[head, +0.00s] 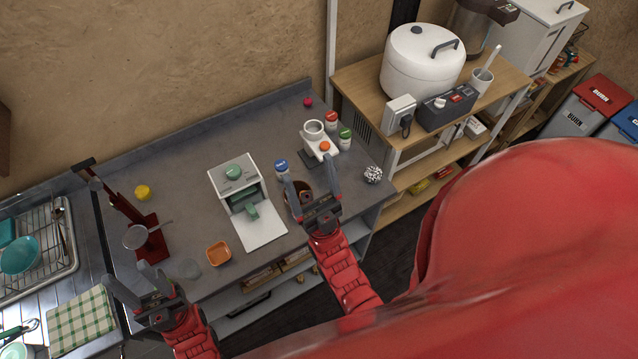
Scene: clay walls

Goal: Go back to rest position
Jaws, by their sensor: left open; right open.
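My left gripper (146,292) is at the lower left, open and empty, over the front edge of the counter near the sink side. My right gripper (312,193) is open above the front of the grey counter (185,172). A brown cup (299,190) shows partly behind its fingers; whether they touch it I cannot tell. Both red arms come up from the bottom of the view. A large red part of my own body covers the lower right.
A white-and-green machine (236,176), an orange bowl (218,253), a red press stand (150,240) and several small jars stand on the counter. A dish rack (38,250) is left. A wooden shelf with a white cooker (422,62) is right. Dark floor lies before the counter.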

